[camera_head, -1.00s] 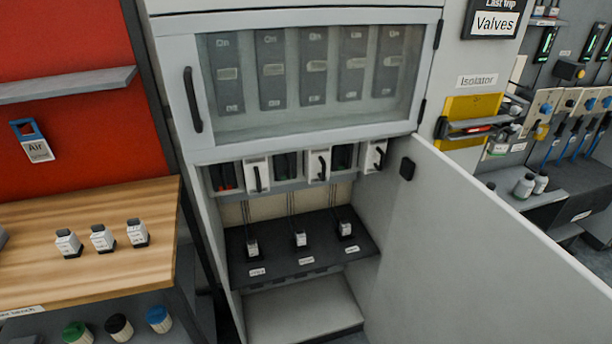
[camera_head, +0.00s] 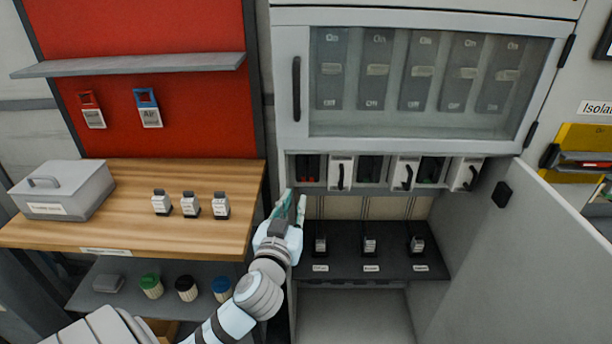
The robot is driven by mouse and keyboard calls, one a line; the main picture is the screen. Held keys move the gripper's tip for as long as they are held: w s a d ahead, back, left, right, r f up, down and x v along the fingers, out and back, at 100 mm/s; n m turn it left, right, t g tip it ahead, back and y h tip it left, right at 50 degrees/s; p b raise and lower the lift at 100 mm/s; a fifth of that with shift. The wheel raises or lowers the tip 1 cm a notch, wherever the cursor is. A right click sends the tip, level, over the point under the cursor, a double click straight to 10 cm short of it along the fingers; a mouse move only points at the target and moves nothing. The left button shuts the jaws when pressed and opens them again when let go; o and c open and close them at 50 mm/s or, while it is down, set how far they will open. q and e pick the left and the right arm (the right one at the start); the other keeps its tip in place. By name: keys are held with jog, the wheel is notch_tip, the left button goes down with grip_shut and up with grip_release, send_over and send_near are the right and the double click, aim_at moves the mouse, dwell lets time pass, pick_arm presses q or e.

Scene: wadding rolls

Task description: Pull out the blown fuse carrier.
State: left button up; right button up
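A row of fuse carriers sits under the glazed panel of the open cabinet. Three white carriers with black handles show: a left one (camera_head: 335,181), a middle one (camera_head: 400,182) and a right one (camera_head: 461,184). Between them are dark slots, one with red parts (camera_head: 307,170) at the far left. I cannot tell from marks which carrier is blown. My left gripper (camera_head: 291,200) is open and empty, just below and left of the row, in front of the cabinet's left edge. My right gripper is not in view.
The cabinet's door (camera_head: 545,245) stands open at the right. A black shelf (camera_head: 345,268) below the row bears three small fuses. A wooden bench (camera_head: 130,225) at the left holds a grey box (camera_head: 65,190) and three small white-labelled fuses (camera_head: 190,205).

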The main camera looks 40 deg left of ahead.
aim_at(307, 172)
pick_arm(q)
jog(key=x, duration=1.2)
jog(key=shift+w+a+f, duration=0.15)
jog(key=shift+w, duration=0.2)
jog(key=shift+c, duration=0.6)
grip_shut()
